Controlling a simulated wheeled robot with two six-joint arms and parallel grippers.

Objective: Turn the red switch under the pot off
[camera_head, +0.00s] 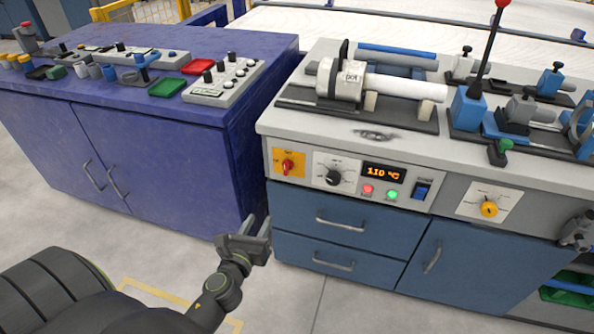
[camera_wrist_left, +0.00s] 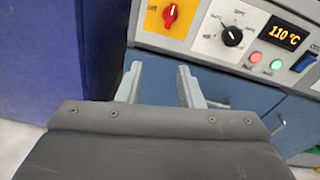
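The red switch (camera_head: 288,166) is a red knob on a yellow plate on the workbench's front panel, below and left of the white drum labelled "pot" (camera_head: 350,78). Its handle stands roughly upright in the left wrist view (camera_wrist_left: 170,16). My left gripper (camera_head: 258,228) is in front of the bench, below the switch and apart from it. In the left wrist view its two fingers (camera_wrist_left: 160,72) are spread with nothing between them, pointing up towards the panel. A dark grey part at the right edge of the head view may be my right gripper; its fingers are not clear.
Right of the switch are a black dial (camera_head: 333,177), a display reading 110 °C (camera_head: 384,173), red and green buttons and a blue rocker switch (camera_head: 422,190). Blue drawers (camera_head: 340,222) lie below. A purple cabinet (camera_head: 160,150) stands left, with a narrow gap between.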

